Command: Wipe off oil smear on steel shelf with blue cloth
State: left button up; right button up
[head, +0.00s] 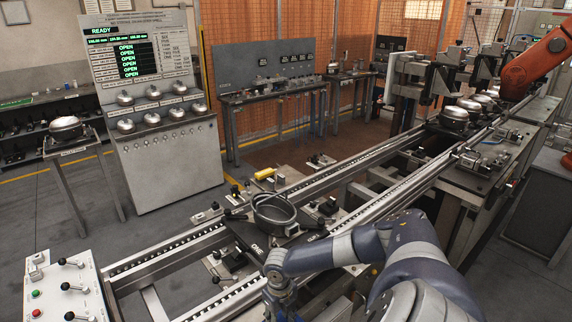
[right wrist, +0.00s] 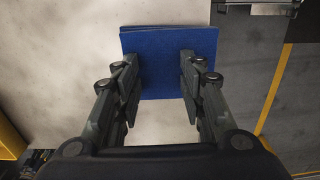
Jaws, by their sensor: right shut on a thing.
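A blue cloth (right wrist: 166,45) shows in the right wrist view as a flat, folded, nearly square piece. My right gripper (right wrist: 160,80) has its two fingers at the cloth's left and right sides and is shut on it. A pale, faintly mottled surface (right wrist: 65,75) lies behind the cloth; I cannot tell whether it is the steel shelf, or how far the cloth is from it. I make out no oil smear. In the head view my right arm reaches in from the lower right, and its gripper is below the picture's edge. My left gripper is not in view.
A conveyor with two rails (head: 330,185) runs through the head view, carrying a dark round ring-shaped part (head: 273,212). A control box (head: 62,290) stands at the lower left. A grey test panel (head: 150,100) and a small stand (head: 78,152) are behind. Grey floor is clear at left.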

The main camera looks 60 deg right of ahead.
jog(key=o, duration=0.9)
jog(key=shift+f, duration=0.25)
jog(key=shift+w+d+f, duration=0.1)
jog(key=shift+w+f, duration=0.05)
jog(key=shift+w, duration=0.15)
jog(key=shift+r, duration=0.3)
notch_tip(320, 180, up, 12)
jog(key=shift+f, duration=0.15)
jog(key=shift+s, duration=0.1)
